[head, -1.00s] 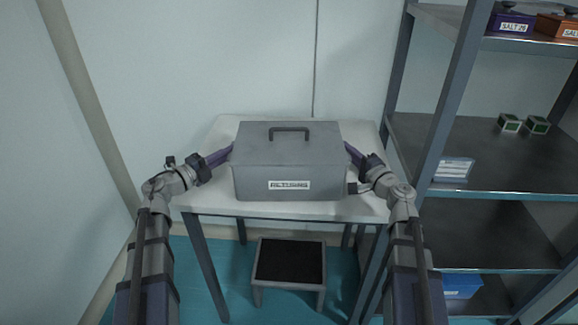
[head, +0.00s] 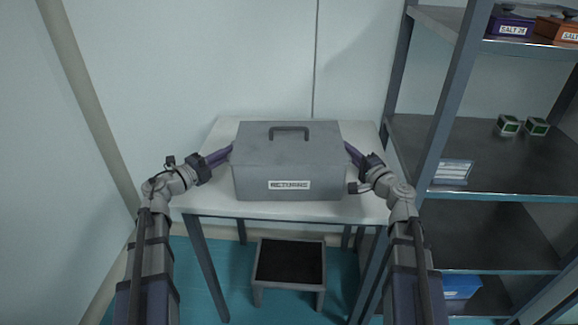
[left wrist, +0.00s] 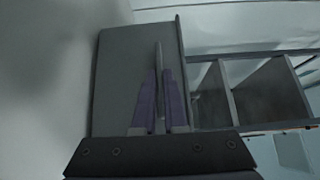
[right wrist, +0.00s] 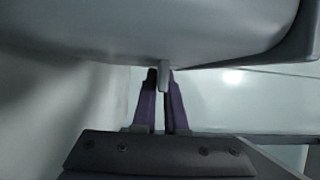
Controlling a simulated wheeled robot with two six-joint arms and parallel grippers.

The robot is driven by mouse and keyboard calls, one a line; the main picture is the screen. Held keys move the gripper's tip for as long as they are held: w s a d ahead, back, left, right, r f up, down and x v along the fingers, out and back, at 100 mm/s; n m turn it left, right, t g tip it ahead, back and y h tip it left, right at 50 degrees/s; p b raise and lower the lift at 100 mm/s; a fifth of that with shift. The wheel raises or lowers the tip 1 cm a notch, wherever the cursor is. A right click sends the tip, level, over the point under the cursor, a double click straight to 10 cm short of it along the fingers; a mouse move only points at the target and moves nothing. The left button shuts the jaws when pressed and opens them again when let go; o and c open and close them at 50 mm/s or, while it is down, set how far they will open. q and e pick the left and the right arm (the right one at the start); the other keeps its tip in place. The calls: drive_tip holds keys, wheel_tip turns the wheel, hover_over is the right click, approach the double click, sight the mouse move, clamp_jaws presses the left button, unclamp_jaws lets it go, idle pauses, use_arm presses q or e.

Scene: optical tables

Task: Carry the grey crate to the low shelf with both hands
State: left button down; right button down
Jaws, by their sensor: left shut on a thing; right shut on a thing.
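The grey crate (head: 288,160) is a closed box with a dark handle on its lid and a white label reading RETURNS. It appears level at the white table (head: 372,205); whether it touches the top I cannot tell. My left gripper (head: 230,152) is at its left side and my right gripper (head: 350,150) at its right side. In the left wrist view, the left fingers (left wrist: 160,90) are shut on a thin upright part of the crate. In the right wrist view, the right fingers (right wrist: 163,85) are shut on a small tab below the crate's rim.
A metal shelf unit (head: 500,160) stands at the right. A step stool (head: 288,298) stands under the table's front. Walls are behind and left.

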drive_tip(key=shift+r+p, duration=1.9)
drive_tip(key=shift+r, duration=0.3)
